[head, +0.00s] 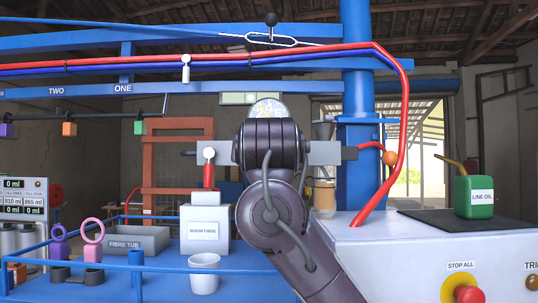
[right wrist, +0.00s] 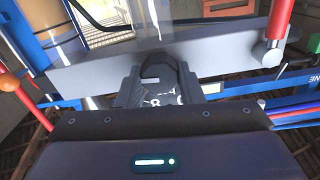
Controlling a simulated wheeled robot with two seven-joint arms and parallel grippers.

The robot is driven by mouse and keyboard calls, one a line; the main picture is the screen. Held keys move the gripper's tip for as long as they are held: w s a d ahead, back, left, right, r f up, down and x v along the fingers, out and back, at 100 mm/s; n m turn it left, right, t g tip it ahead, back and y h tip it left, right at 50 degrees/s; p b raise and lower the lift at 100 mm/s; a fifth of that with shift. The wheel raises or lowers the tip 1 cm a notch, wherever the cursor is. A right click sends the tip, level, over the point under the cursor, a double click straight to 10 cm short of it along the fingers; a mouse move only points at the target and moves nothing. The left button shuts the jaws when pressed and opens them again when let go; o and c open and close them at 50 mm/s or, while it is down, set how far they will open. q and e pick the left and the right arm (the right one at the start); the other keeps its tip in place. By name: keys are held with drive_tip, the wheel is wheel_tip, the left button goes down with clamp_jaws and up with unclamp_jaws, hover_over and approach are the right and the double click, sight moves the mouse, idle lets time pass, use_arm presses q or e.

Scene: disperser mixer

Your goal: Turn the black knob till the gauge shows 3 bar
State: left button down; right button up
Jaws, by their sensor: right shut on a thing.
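The pressure gauge (head: 266,109) shows its pale upper face in the head view. My right arm covers its lower part, and its reading is too small to make out. My right gripper (right wrist: 160,82) is shut on the black knob (right wrist: 158,65) at the grey bar in the right wrist view. Some white marks show on dark surfaces just below the knob there, too unclear to read. In the head view my right wrist hides the knob and the fingertips. My left gripper is in neither view.
The grey bar (head: 325,153) carries a red-handled valve (head: 209,168) left of my wrist. A blue column (head: 358,95) and a red hose (head: 398,125) stand to the right. A white bin (head: 204,232) and white cup (head: 204,273) are below left. A green oil can (head: 474,197) stands right.

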drive_tip(key=o, duration=1)
drive_tip(key=shift+c, duration=0.2)
drive_tip(key=shift+s, duration=0.1)
drive_tip(key=s+b, duration=0.4)
drive_tip(key=s, duration=0.3)
drive_tip(key=shift+s+b, duration=0.35)
drive_tip(key=shift+b, duration=0.05)
drive_tip(key=shift+f, duration=0.1)
